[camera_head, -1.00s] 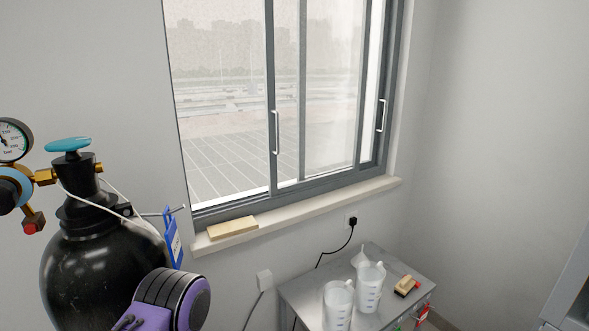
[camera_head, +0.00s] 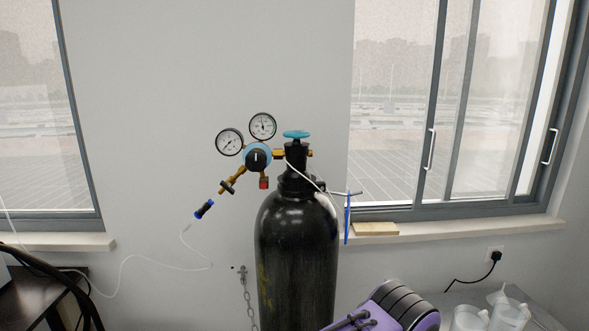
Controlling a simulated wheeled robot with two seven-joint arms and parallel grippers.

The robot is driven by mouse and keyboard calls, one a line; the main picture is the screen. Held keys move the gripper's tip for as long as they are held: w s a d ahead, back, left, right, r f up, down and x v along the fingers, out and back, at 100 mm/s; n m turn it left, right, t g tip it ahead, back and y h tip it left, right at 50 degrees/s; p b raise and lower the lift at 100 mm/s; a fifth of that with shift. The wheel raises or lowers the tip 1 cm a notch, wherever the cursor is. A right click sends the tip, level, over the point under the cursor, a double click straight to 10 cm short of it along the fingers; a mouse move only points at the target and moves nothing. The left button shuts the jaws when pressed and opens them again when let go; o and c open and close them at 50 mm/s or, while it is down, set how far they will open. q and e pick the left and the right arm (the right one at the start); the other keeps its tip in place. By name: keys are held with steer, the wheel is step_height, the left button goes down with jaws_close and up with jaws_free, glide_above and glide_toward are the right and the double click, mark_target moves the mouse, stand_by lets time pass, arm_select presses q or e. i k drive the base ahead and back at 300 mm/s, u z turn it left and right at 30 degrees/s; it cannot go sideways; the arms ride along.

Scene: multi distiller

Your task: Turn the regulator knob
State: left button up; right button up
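The regulator (camera_head: 270,152) sits on top of a black gas cylinder (camera_head: 297,255) in the middle of the head view. Its round black knob (camera_head: 257,159) with a white mark faces me, on a blue ring. Two round gauges (camera_head: 229,142) (camera_head: 262,126) stand above the knob. A teal valve handwheel (camera_head: 296,134) tops the cylinder to the right. A purple and black part of my arm shows at the bottom right, in front of the cylinder's lower right. Neither gripper's fingers are in view.
A chain (camera_head: 246,290) hangs on the wall left of the cylinder. A thin clear hose (camera_head: 150,258) runs left from the regulator outlet. A dark table (camera_head: 30,290) is at the lower left. Beakers (camera_head: 508,312) stand at the lower right. A blue tag (camera_head: 348,220) hangs beside the cylinder.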

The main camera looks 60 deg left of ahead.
mark_target(256, 161)
steer(key=z, duration=1.2)
steer(key=i, duration=0.45)
steer(key=u, duration=3.8)
steer(key=i, duration=0.45)
steer(key=z, duration=0.05)
